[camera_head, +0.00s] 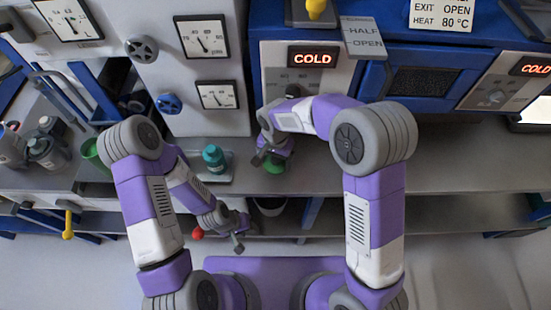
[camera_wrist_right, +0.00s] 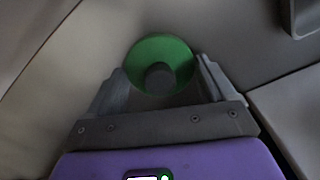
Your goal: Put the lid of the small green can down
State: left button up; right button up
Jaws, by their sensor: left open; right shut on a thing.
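The green lid (camera_head: 274,166), a round disc with a dark grey knob, is in my right gripper (camera_head: 272,150) above the grey bench. In the right wrist view the lid (camera_wrist_right: 178,52) sits between the two fingertips of the right gripper (camera_wrist_right: 163,78). Whether it touches the bench is hard to tell. A green open container (camera_head: 94,155) stands at the left of the bench, partly behind my left arm. A teal bottle (camera_head: 214,157) stands on a small pale plate. My left gripper (camera_head: 236,236) is open and empty, low in front of the bench edge.
Grey and dark bottles (camera_head: 45,150) crowd the bench's far left. A machine with a red COLD display (camera_head: 312,57) and a panel of dials (camera_head: 203,38) rise behind. A dark pot (camera_head: 269,205) sits below the bench edge. The bench (camera_head: 450,165) is clear on the right.

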aim_at(276, 159)
jog(key=shift+r, duration=0.1)
jog(key=shift+f, duration=0.25)
jog(key=o, duration=0.9)
jog(key=shift+c, duration=0.2)
jog(key=shift+r, duration=0.25)
notch_tip(276, 159, up, 12)
jog(key=p, duration=0.2)
jog(key=shift+p, duration=0.4)
